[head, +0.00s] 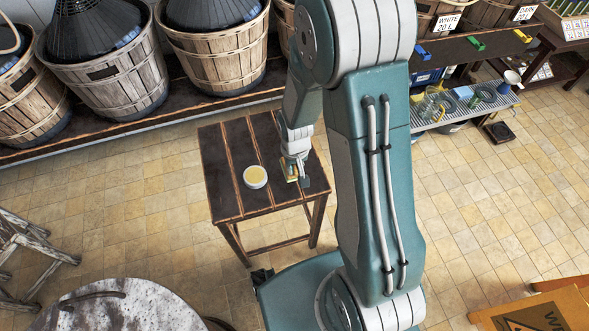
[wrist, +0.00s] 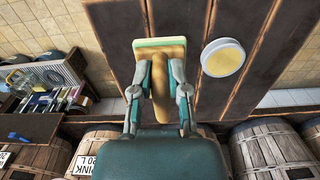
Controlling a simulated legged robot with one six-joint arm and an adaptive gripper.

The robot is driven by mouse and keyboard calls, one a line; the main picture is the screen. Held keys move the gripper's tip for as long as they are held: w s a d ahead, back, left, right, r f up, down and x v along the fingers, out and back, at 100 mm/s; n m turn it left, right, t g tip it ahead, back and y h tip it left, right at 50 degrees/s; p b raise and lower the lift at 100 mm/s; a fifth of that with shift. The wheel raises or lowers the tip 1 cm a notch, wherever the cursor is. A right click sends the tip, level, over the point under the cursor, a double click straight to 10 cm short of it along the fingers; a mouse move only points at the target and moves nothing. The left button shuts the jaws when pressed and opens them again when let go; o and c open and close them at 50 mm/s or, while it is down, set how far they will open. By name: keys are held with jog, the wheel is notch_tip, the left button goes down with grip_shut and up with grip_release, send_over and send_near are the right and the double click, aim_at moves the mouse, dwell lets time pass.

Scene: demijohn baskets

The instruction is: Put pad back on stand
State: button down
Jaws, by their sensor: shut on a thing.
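My gripper (head: 298,173) is low over the slatted wooden table, to the right of a round white dish. In the wrist view its two fingers (wrist: 161,78) are shut on the pad (wrist: 160,43), a yellowish block with a pale green edge and a tan grip. The pad also shows in the head view (head: 290,170), partly hidden by the gripper. I cannot tell whether the pad touches the tabletop. I cannot clearly pick out a separate stand for the pad.
The round white dish with yellow contents (head: 255,177) sits on the wooden table (head: 225,150). Demijohn baskets (head: 110,75) line the back shelf. A rack with bottles and tools (head: 470,103) stands at the right. A wooden stool (head: 30,250) is at the left.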

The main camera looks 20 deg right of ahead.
aim_at(296, 166)
jog(key=w+f, duration=0.1)
jog(key=f, duration=0.1)
jog(key=w+d+f, duration=0.1)
jog(key=f, duration=0.1)
jog(key=shift+w+d, duration=0.15)
jog(key=shift+w, duration=0.25)
jog(key=shift+w+f, duration=0.4)
jog(key=shift+f, duration=0.05)
notch_tip(296, 166, down, 2)
jog(key=shift+w+f, duration=0.1)
jog(key=shift+f, duration=0.5)
jog(key=shift+f, duration=0.1)
jog(key=c, duration=0.6)
grip_release()
